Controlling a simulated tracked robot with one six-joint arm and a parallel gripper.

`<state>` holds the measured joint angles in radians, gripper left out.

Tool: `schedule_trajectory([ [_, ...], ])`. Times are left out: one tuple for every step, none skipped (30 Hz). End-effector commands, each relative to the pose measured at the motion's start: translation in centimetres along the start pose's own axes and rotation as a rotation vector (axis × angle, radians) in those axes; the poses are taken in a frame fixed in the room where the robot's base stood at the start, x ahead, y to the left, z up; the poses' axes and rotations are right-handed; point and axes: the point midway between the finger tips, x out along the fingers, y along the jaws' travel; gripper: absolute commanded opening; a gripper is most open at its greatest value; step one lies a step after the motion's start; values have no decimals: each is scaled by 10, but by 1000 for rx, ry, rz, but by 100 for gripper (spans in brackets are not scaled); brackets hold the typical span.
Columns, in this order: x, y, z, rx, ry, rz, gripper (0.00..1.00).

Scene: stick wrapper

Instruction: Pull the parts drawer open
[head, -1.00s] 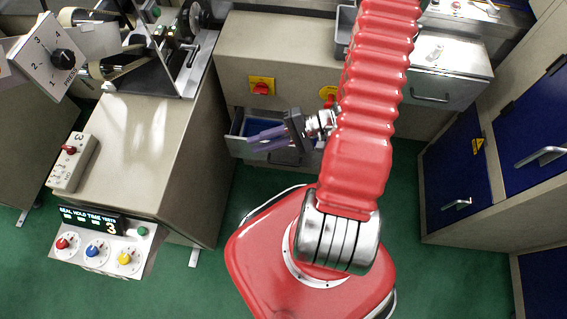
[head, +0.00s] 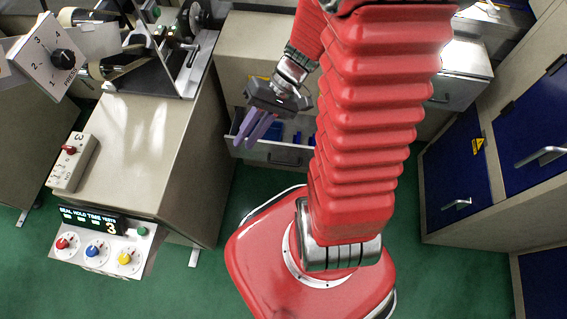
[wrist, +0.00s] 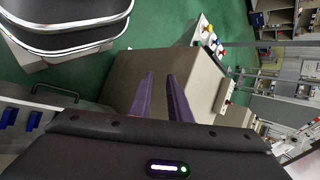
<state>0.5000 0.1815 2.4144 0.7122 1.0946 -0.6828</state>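The parts drawer (head: 283,154) juts out from the beige cabinet in the head view, with blue parts (head: 276,132) inside. It also shows at the left edge of the wrist view, where its dark bar handle (wrist: 55,90) is visible and blue parts (wrist: 20,119) lie behind the front. My gripper (head: 253,142) is above the left part of the drawer in the head view, its purple fingers pointing down and to the left. In the wrist view the two fingers (wrist: 160,74) stand apart with nothing between them. The handle is clear of the fingers there.
A beige cabinet (head: 185,150) with a control panel (head: 98,250) stands left of the drawer. Blue-door cupboards (head: 458,183) stand at the right. A grey drawer unit (head: 468,60) is at the back right. Green floor lies around my red base.

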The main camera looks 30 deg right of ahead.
Motion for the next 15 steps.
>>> schedule_trajectory([
  [-4, -5, 3, -24, 6, 32, 17],
  [-6, -7, 4, -33, 9, 51, 17],
  [-9, -10, 7, -48, 13, 75, 17],
  [-11, -12, 8, -57, 17, 94, 17],
  [-13, -14, 10, -68, 22, 112, 17],
  [-16, -16, 12, -81, 29, 137, 17],
  [-18, -18, 14, -92, 34, 156, 17],
  [-20, -20, 15, -101, 41, 173, 17],
  [-23, -23, 17, -116, 48, 197, 17],
  [-26, -25, 19, -125, 56, 214, 17],
  [-28, -27, 20, -136, 63, 232, 17],
  [-31, -29, 22, -148, 74, 254, 17],
  [-34, -31, 24, -159, 83, 272, 17],
  [-36, -33, 25, -169, 93, 288, 17],
  [-40, -36, 27, -183, 105, 310, 17],
])
